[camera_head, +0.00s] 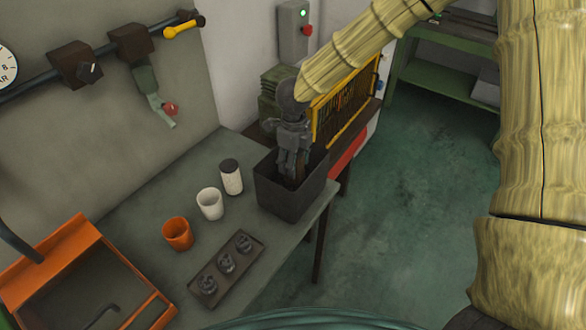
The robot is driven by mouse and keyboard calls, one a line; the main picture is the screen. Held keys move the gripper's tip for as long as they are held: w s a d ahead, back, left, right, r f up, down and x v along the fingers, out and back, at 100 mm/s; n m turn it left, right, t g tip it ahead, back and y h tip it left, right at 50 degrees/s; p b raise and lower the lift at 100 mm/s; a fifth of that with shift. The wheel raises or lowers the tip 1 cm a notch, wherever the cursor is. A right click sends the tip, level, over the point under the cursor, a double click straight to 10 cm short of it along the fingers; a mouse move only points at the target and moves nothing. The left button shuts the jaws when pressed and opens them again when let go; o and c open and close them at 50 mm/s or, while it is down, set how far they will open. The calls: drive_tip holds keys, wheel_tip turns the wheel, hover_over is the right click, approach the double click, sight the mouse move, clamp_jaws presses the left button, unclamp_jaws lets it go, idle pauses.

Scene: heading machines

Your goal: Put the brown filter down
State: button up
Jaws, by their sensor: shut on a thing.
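My gripper (292,172) points down into a dark grey bin (283,203) at the far right corner of the table. Its fingers are shut on the brown filter (299,172). Only a small brown sliver of the filter shows between and beside the fingers, at the level of the bin's opening. The bin's near wall and the gripper hide the rest, so I cannot tell whether the filter touches the bin's floor.
A white cylinder with a dark top (231,178), a white cup (209,205) and an orange cup (177,234) stand left of the bin. A dark tray (246,262) holds small metal parts. An orange-framed box (143,280) is at lower left. Green floor (425,200) lies right.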

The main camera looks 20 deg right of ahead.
drive_tip(key=f, duration=0.1)
drive_tip(key=w+f, duration=0.1)
drive_tip(key=w+f+p, duration=0.1)
drive_tip(key=shift+f, duration=0.4)
drive_tip(key=shift+s+f, duration=0.25)
drive_tip(key=shift+f, duration=0.05)
drive_tip(key=shift+s+a, duration=0.1)
drive_tip(key=shift+s, duration=0.2)
drive_tip(key=shift+w+f, duration=0.25)
drive_tip(key=shift+f, duration=0.05)
drive_tip(key=o, duration=1.1)
drive_tip(key=shift+o, duration=0.7)
drive_tip(key=shift+s+r, duration=0.15)
drive_tip(key=shift+r, duration=0.2)
wheel_tip(320, 180, up, 12)
drive_tip(key=b, duration=0.2)
drive_tip(key=shift+f+b, duration=0.2)
drive_tip(key=shift+b, duration=0.2)
